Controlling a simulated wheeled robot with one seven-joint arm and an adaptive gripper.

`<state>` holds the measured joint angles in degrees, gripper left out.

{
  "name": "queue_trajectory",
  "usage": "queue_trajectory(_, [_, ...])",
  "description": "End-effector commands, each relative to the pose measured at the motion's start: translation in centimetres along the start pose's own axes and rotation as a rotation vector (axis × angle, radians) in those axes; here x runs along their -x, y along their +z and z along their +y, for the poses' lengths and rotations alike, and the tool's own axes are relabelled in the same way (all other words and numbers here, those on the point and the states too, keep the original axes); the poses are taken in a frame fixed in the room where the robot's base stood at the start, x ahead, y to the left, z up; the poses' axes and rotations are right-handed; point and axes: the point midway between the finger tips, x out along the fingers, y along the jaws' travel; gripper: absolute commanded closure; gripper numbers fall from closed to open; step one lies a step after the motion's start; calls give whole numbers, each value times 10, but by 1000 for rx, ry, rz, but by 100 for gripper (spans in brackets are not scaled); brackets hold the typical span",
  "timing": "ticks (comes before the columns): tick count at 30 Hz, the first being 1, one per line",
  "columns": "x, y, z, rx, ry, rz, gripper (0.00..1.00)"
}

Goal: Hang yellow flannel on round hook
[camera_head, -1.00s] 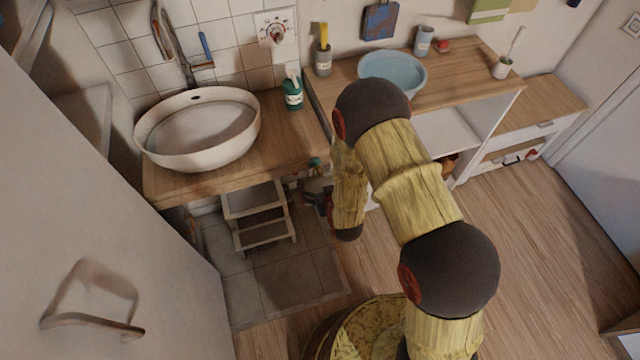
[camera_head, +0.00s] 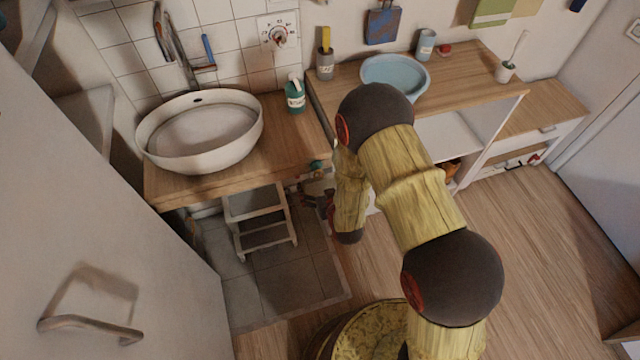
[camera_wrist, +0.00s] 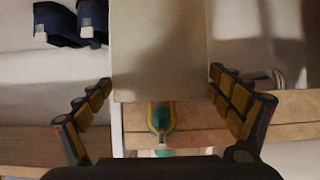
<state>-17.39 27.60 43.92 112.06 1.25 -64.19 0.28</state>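My gripper (camera_head: 316,200) is low beside the counter's front right corner, partly hidden by my arm in the head view. In the wrist view its two fingers (camera_wrist: 160,95) are wide apart, on either side of a plain beige upright panel (camera_wrist: 160,50). I cannot tell whether they touch it, or whether it is cloth or furniture. A yellow and teal object (camera_wrist: 160,118) shows below the panel between the fingers. I cannot make out a clear yellow flannel. A green cloth (camera_head: 490,12) and a tan cloth (camera_head: 524,6) hang on the wall at the top right. No round hook is clearly visible.
A wooden counter (camera_head: 285,150) holds a white basin (camera_head: 155,150) and a teal soap bottle (camera_head: 295,97). A step stool (camera_head: 262,240) stands below. A blue bowl (camera_head: 395,75) sits on the right-hand counter. Dark blue footwear (camera_wrist: 70,22) shows in the wrist view. The right floor is clear.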

Motion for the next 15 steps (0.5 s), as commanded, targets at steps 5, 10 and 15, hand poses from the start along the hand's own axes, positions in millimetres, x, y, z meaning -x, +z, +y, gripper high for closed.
queue_trajectory(5, [0,0,0,0,0,0,0])
queue_trajectory(10, [0,0,0,0,0,0,0])
queue_trajectory(15, [5,0,0,0,0,-1,0])
